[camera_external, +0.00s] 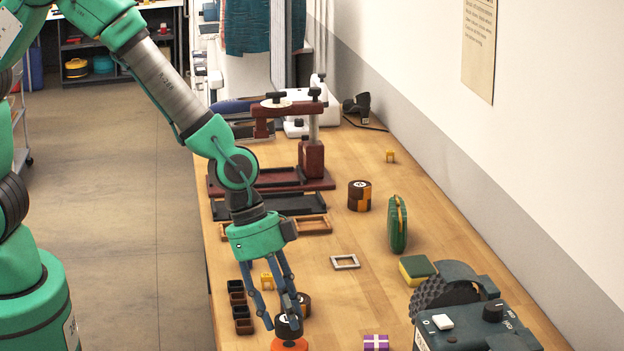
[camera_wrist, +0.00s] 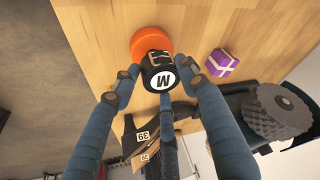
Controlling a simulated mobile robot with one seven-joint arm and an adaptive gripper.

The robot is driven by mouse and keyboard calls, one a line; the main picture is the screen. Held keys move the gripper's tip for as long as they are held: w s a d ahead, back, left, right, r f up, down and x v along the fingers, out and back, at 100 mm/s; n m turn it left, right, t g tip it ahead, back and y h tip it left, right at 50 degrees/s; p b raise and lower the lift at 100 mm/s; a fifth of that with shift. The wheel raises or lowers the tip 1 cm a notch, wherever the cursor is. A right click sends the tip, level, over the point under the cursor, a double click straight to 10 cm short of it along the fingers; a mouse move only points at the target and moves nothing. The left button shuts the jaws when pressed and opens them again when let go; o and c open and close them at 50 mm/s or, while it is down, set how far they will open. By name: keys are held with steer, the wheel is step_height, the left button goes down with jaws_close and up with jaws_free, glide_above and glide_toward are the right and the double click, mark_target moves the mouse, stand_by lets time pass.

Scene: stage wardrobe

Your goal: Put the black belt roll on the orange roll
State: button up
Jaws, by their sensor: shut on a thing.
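The black belt roll (camera_external: 288,327) has a white top marked with a letter, seen as M in the wrist view (camera_wrist: 161,75). My gripper (camera_external: 284,318) points down with its fingers closed around this roll; the fingers also show in the wrist view (camera_wrist: 162,82). The orange roll (camera_external: 289,345) is directly below the black roll at the bottom edge of the external view. In the wrist view the orange roll (camera_wrist: 148,40) shows beyond the black one and is partly covered by it. I cannot tell whether the two rolls touch.
A brown roll (camera_external: 304,305) stands close behind my fingers. Small dark trays (camera_external: 242,310) lie to the left, near the table edge. A purple box (camera_external: 376,342) is to the right, with a dark machine (camera_external: 465,320) beyond. A grey frame (camera_external: 345,262) lies behind.

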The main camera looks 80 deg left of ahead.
steer(key=shift+f+b, duration=0.3)
steer(key=shift+f, duration=0.9)
steer(key=shift+f, duration=0.15)
steer(key=o, duration=1.2)
steer(key=shift+r, duration=0.35)
steer(key=p+v, duration=0.2)
steer(key=v, duration=0.9)
steer(key=shift+s+a+r, duration=0.15)
steer(key=shift+s+r, duration=0.05)
steer(key=shift+r, duration=0.05)
